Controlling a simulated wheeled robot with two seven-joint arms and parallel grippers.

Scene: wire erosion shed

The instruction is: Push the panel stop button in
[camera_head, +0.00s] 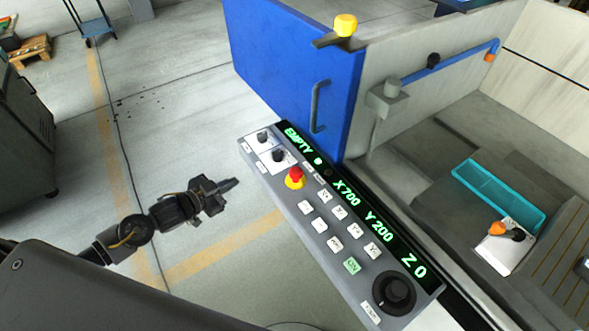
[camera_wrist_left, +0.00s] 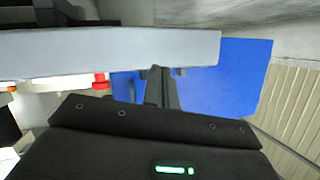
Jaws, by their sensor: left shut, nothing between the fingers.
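The panel stop button (camera_head: 295,176) is a red mushroom knob on a yellow base, on the grey control panel (camera_head: 318,255) near its left edge. It also shows in the left wrist view as a red knob (camera_wrist_left: 101,80) sticking out from the panel's grey edge (camera_wrist_left: 120,50). My left gripper (camera_head: 234,183) is shut and empty, left of the panel in the head view, its tip pointing towards the button and apart from it. Its dark fingers also show in the left wrist view (camera_wrist_left: 160,85). My right gripper is not in view.
White keys (camera_head: 335,244), a green key (camera_head: 352,265), black switches (camera_head: 278,155) and a large black dial (camera_head: 394,292) share the panel. A blue door (camera_head: 290,70) with a grey handle (camera_head: 317,107) stands behind. A turquoise tray (camera_head: 480,180) lies inside the machine. Open floor lies left.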

